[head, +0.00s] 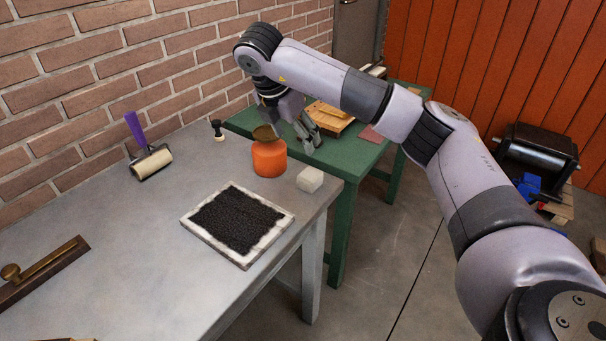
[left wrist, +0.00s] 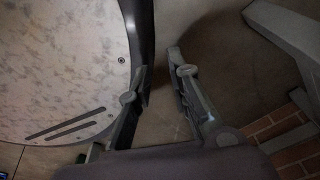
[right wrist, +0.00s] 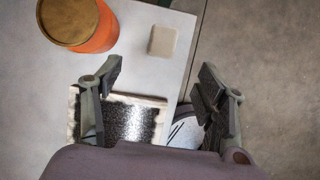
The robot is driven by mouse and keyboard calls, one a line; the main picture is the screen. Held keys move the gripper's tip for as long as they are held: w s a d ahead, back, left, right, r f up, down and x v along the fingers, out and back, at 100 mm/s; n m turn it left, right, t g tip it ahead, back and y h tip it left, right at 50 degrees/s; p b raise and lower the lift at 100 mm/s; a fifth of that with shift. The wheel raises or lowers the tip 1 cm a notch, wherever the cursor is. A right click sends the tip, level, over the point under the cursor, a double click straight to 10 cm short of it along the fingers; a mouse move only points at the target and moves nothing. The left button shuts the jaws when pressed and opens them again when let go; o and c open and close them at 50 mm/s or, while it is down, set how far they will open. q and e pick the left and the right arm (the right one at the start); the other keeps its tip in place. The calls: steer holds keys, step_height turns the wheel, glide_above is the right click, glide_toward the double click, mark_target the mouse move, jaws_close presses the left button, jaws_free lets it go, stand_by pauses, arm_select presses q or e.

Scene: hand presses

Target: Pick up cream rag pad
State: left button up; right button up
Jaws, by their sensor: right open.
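The cream rag pad (head: 310,179) is a small pale block on the grey table's right edge, just right of the orange tin. In the right wrist view the pad (right wrist: 162,41) lies flat, beyond the fingertips and between their lines. My right gripper (head: 290,130) hangs above the table's back right corner, behind the pad and apart from it. Its fingers (right wrist: 160,75) are spread with nothing between them. My left gripper (left wrist: 160,82) shows only in its wrist view, fingers apart and empty, far from the pad.
The orange tin (head: 269,159) stands close to the pad. A black inked slab (head: 238,224) lies in front. A purple-handled roller (head: 148,150) and a small dark-handled tool (head: 217,130) are behind left. A green table (head: 335,190) adjoins the grey table (head: 130,235).

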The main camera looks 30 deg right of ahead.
glide_toward(310, 174)
steer(key=x, duration=0.3)
steer(key=shift+w+d+f, duration=0.25)
steer(key=shift+w+f, duration=0.05)
steer(key=shift+w, duration=0.05)
steer(key=shift+x, duration=0.9)
steer(key=x, duration=0.2)
steer(key=p+x, duration=0.1)
steer(key=x, duration=0.1)
steer(key=shift+s+f, duration=0.2)
steer(key=shift+f, duration=0.05)
steer(key=shift+d+f, duration=0.1)
steer(key=shift+f, duration=0.2)
arm_select(q)
steer(key=shift+g, duration=0.3)
steer(key=s, duration=0.4)
steer(key=shift+s+r, duration=0.25)
steer(key=shift+s, duration=0.05)
arm_select(e)
steer(key=shift+c, duration=0.2)
arm_select(q)
steer(key=shift+w, duration=0.35)
arm_select(e)
steer(key=c, duration=1.2)
